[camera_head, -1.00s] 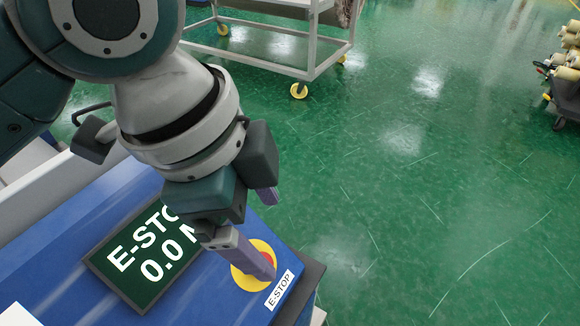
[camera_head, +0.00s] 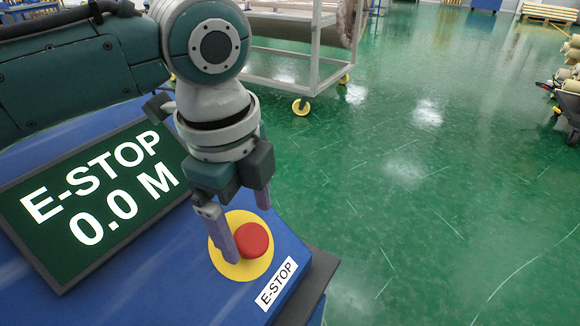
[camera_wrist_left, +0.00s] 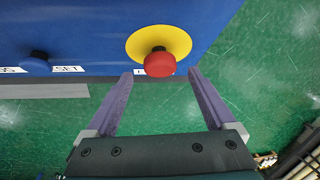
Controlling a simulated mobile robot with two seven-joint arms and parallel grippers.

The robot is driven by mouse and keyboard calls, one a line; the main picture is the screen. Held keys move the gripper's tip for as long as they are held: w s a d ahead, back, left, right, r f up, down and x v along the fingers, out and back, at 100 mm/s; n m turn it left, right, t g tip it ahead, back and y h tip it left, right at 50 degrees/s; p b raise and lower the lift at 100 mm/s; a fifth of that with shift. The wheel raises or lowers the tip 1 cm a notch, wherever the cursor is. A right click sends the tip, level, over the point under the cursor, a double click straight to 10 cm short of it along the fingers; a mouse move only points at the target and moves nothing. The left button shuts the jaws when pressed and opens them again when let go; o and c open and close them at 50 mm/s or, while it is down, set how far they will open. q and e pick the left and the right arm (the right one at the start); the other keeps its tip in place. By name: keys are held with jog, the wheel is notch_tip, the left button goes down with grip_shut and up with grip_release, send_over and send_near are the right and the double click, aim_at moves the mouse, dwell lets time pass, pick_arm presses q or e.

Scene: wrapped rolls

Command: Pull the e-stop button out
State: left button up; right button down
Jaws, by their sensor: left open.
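The e-stop button (camera_head: 254,240) is a red round knob on a yellow disc (camera_head: 229,269), on the sloping blue panel (camera_head: 296,250) of a console. My left gripper (camera_head: 250,232) is open. In the head view one finger overlaps the left side of the button and the other is behind it. In the left wrist view the red button (camera_wrist_left: 159,64) is centred just beyond the gap between the two fingertips (camera_wrist_left: 161,75). Contact cannot be told. My right gripper is not in view.
A dark display (camera_head: 95,200) reading "E-STOP 0.0 M" lies left of the button. An "E-STOP" label (camera_head: 276,283) is in front of it. A wheeled rack (camera_head: 300,75) stands behind; green floor is open at right.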

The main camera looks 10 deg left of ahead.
aim_at(251, 237)
pick_arm(q)
jog(key=f, duration=0.3)
jog(key=shift+w+f+b, duration=0.15)
jog(key=shift+w+b, duration=0.05)
jog(key=shift+b, duration=0.15)
jog(key=shift+c, duration=0.4)
grip_shut()
dwell(0.3)
